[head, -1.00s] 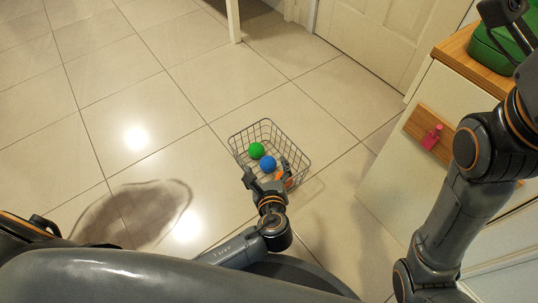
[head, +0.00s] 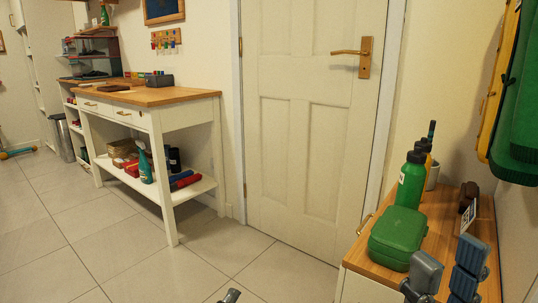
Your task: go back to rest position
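My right gripper (head: 447,266) is at the bottom right, over the wooden top of the white cabinet. Its grey fingers stand apart with nothing visible between them. They are close in front of a green box (head: 397,236) on the cabinet; contact cannot be told. Only a small dark tip, apparently of my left gripper (head: 230,295), shows at the bottom edge. Its fingers and anything in them are out of sight. The wire basket with the balls is not in view.
Green bottles (head: 411,180) and a dark item (head: 467,197) stand on the cabinet top (head: 378,268) at right. A closed white door (head: 310,110) is ahead. A white workbench (head: 160,112) with loaded shelves stands at left. The tiled floor (head: 110,240) before it is clear.

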